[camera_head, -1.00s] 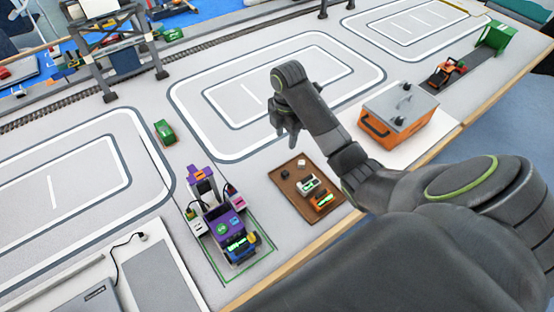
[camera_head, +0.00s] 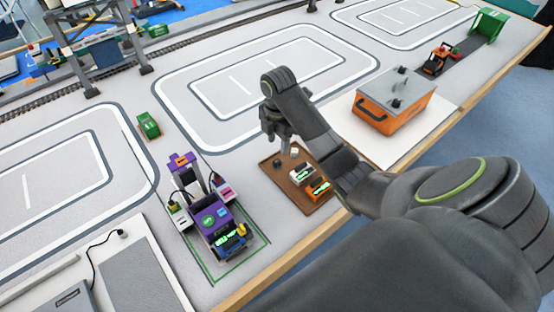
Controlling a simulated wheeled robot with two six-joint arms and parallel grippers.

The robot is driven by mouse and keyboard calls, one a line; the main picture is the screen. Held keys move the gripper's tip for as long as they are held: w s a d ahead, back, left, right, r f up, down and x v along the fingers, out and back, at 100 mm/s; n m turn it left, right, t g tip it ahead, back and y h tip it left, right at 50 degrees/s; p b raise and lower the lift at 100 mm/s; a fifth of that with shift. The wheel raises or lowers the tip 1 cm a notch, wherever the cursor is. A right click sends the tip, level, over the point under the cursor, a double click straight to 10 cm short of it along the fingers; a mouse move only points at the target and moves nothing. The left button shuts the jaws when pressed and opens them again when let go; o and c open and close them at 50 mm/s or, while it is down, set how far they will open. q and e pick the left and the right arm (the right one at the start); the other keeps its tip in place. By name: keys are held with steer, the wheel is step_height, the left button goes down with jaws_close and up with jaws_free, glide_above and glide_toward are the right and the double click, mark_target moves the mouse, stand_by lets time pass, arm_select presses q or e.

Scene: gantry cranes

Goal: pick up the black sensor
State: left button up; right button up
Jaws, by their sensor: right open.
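A small dark block (camera_head: 277,163), which looks like the black sensor, lies near the left edge of the brown tray (camera_head: 296,196). My right gripper (camera_head: 278,144) is open and points down over the far left side of the tray, just above and beside the dark block in the picture. I cannot tell its height over the tray. The fingers look empty. My left gripper is out of view.
A purple crane model (camera_head: 208,215) stands left of the tray. An orange box with a grey lid (camera_head: 396,100) stands to the right on a white sheet. A green block (camera_head: 148,125) lies at the left. The table's wooden edge (camera_head: 290,262) runs close in front.

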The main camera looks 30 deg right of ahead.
mark_target(277, 161)
step_height(277, 161, down, 3)
steer(key=shift+f+b, duration=0.1)
steer(key=shift+b, duration=0.65)
steer(key=shift+a+f+p, duration=0.1)
steer(key=shift+f+p, duration=0.25)
steer(key=shift+f, duration=2.2)
jaws_close()
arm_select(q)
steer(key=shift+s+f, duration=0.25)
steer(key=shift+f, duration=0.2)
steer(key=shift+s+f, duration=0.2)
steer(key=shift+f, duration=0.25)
